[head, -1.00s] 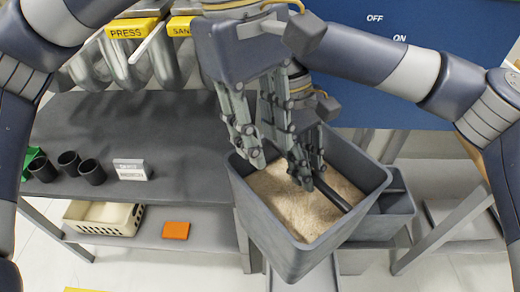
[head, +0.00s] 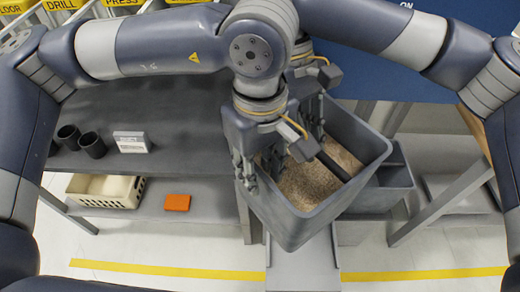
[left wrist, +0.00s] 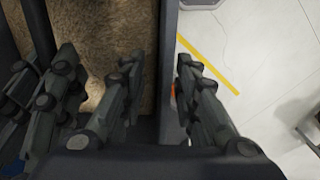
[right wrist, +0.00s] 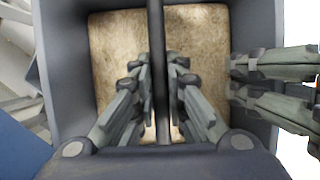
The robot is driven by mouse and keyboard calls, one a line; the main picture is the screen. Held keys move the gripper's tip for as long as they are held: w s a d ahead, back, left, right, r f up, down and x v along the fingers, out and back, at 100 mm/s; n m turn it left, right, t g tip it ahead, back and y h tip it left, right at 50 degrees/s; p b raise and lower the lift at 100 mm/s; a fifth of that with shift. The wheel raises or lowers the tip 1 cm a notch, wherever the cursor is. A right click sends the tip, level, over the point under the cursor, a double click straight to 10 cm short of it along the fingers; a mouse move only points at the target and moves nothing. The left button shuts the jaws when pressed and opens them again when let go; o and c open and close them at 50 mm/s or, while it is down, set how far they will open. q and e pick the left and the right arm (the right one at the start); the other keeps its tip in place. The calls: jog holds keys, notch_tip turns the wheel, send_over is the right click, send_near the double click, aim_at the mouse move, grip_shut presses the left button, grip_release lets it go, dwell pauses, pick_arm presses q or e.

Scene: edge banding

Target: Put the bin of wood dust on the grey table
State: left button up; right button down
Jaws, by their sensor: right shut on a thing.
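The grey bin of wood dust (head: 352,196) is held in the air beside the right end of the grey table (head: 185,110). My right gripper (head: 318,150) is shut on the dark bar across the bin; the right wrist view shows the bar (right wrist: 156,60) between its fingers. My left gripper (head: 260,168) is at the bin's left wall. In the left wrist view its fingers (left wrist: 160,85) stand apart on either side of the wall, one inside over the dust and one outside. Whether they touch the wall is unclear.
Two dark cups (head: 92,144) and a small white sign (head: 132,142) stand on the table's left part. A cream basket (head: 105,190) and an orange block (head: 177,202) lie on the lower shelf. Another grey bin (head: 393,190) stands behind right. The table's middle is clear.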

pick_arm(q)
jog(key=shift+f, duration=0.35)
pick_arm(e)
jog(key=shift+r, duration=0.1)
pick_arm(q)
jog(key=shift+c, duration=0.6)
grip_shut()
jog(key=shift+d+r, duration=0.1)
jog(key=shift+d, duration=0.05)
pick_arm(e)
jog(key=c, duration=1.9)
grip_release()
jog(key=shift+c, duration=0.2)
jog(key=o, duration=0.4)
